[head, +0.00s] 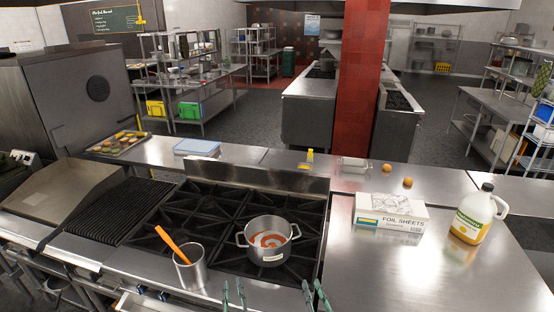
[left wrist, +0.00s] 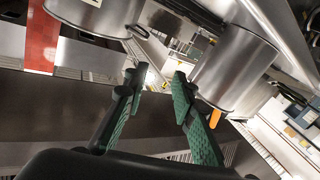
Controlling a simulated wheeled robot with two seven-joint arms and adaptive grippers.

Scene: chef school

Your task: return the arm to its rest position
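My left gripper (head: 234,291) is at the bottom edge of the head view, in front of the stove. In the left wrist view its green-padded fingers (left wrist: 156,82) stand apart with nothing between them. My right gripper (head: 313,291) is just to its right at the bottom edge; its two fingertips show apart and nothing is seen between them. Most of both arms is out of view.
A pot (head: 268,254) of red sauce and a metal container (head: 190,276) with an orange-handled utensil (head: 172,243) stand on the stove (head: 217,210), close beyond the grippers. A foil sheets box (head: 389,217) and a jug (head: 470,222) stand on the right counter.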

